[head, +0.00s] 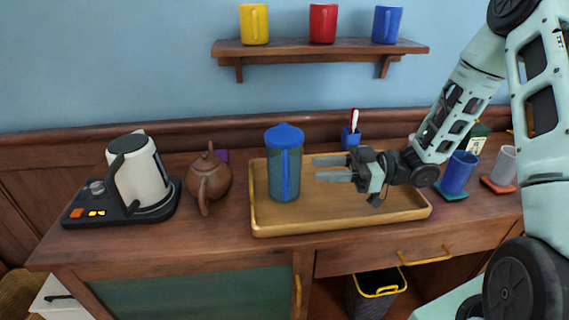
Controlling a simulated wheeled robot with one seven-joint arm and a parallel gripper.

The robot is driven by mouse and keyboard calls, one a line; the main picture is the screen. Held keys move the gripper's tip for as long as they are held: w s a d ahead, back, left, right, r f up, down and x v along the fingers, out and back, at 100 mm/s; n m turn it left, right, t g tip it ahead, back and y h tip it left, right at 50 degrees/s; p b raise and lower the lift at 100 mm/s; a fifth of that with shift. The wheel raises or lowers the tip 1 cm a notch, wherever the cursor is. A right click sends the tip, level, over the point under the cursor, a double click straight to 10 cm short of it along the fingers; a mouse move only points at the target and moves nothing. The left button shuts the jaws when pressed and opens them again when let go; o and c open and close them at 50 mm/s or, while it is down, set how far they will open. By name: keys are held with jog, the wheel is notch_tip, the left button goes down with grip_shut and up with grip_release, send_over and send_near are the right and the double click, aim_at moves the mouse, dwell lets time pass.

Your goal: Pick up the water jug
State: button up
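The water jug (285,163) is a tall blue-grey pitcher with a bright blue lid and a blue handle that faces me. It stands upright on the left part of a wooden tray (330,227). My gripper (316,169) points left just to the right of the jug. Its two fingers are spread apart, with nothing seen between them. The fingertips are close to the jug, and I cannot tell how deep they lie relative to its handle.
A white kettle (141,177) on a black base and a brown teapot (209,178) stand left of the tray. A blue cup (458,173) and a grey cup (502,165) are at right. A shelf (320,47) with yellow, red and blue mugs hangs above.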

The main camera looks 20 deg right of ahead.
jog(key=p, duration=0.1)
send_over(286, 200)
jog(key=shift+w+d+f, duration=0.1)
jog(key=shift+w+f, duration=0.05)
jog(key=shift+w, duration=0.2)
jog(key=shift+c, duration=0.3)
grip_shut()
dwell(1.1)
